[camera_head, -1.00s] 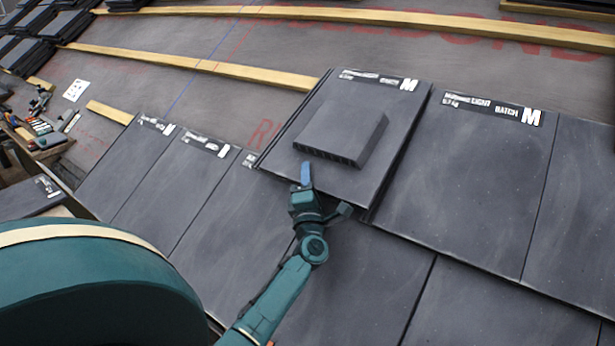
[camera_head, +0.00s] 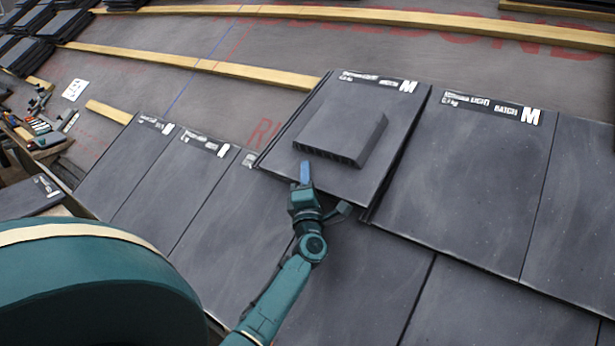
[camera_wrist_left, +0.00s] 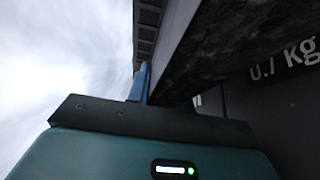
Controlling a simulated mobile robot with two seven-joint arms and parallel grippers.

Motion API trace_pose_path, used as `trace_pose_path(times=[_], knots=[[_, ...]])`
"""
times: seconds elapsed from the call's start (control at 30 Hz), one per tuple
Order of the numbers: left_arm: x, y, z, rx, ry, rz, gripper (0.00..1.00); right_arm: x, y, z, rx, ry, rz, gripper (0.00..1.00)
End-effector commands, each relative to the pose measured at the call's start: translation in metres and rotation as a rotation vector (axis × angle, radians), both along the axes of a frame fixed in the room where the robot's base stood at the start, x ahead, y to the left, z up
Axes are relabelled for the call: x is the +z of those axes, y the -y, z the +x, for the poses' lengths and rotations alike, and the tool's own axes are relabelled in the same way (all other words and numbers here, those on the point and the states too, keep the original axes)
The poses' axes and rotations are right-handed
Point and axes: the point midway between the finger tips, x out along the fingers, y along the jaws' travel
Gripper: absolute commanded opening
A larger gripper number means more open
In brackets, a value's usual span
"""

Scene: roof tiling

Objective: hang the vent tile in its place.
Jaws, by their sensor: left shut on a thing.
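The vent tile (camera_head: 390,165) is a dark grey tile with a raised louvred box (camera_head: 345,132) and a label strip along its top edge. It lies over the gap in the tile row, its right edge against the neighbouring labelled tile (camera_head: 470,180). My left gripper (camera_head: 318,190) is shut on its lower edge, one blue finger over the top face. In the left wrist view the blue finger (camera_wrist_left: 140,82) lies along the tile's edge (camera_wrist_left: 185,50). How the tile's top sits on the batten is hidden. My right gripper is not in view.
Laid tiles (camera_head: 140,175) continue to the left and below. Wooden battens (camera_head: 205,65) cross the grey underlay above, with one stopping at the vent tile's upper left. Tile stacks (camera_head: 45,35) stand at the far upper left, above a tool tray (camera_head: 45,140).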

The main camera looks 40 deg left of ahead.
Motion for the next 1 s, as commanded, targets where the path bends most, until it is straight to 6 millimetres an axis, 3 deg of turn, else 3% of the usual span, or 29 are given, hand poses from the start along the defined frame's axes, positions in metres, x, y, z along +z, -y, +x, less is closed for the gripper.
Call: trace_pose_path(times=[0.57, 0.6, 0.9, 1.0], knots=[[0.0023, -0.0002, -0.0028, 0.001, 0.010, 0.001, 0.00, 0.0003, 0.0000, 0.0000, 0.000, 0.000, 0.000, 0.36], [0.0024, -0.0001, -0.0030, 0.001, 0.011, 0.001, 0.24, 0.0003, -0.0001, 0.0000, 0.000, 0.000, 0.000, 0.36], [0.0011, 0.0001, -0.0027, 0.000, 0.007, 0.001, 0.47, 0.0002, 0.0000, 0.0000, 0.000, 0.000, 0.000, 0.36], [0.0008, 0.0002, -0.0026, 0.000, 0.006, 0.001, 0.47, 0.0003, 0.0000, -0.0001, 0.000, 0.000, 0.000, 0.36]])
